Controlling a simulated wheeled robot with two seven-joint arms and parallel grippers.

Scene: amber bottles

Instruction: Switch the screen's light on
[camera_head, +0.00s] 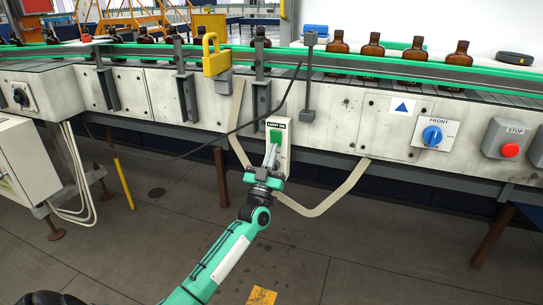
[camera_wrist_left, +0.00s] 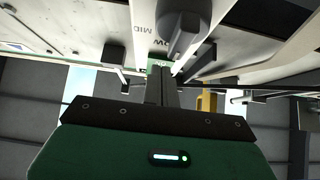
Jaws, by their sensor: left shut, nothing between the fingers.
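A pale switch box (camera_head: 284,160) hangs on the front of the conveyor in the head view. It bears a small dark-on-white label that seems to read "LIGHT ON" and a green button (camera_head: 275,135) below it. My left gripper (camera_head: 271,149) is shut and empty, its fingertips at the lower edge of the green button; I cannot tell if they touch it. In the left wrist view the shut fingers (camera_wrist_left: 161,88) point at a small green patch, mostly hidden behind them. A large white panel (camera_head: 460,20), perhaps the screen, stands behind the bottles. My right gripper is not in view.
Amber bottles (camera_head: 374,45) stand along the green-railed conveyor (camera_head: 340,118). A yellow padlock-shaped part (camera_head: 215,58) and a loose dark cable are at left. The floor below is mostly clear.

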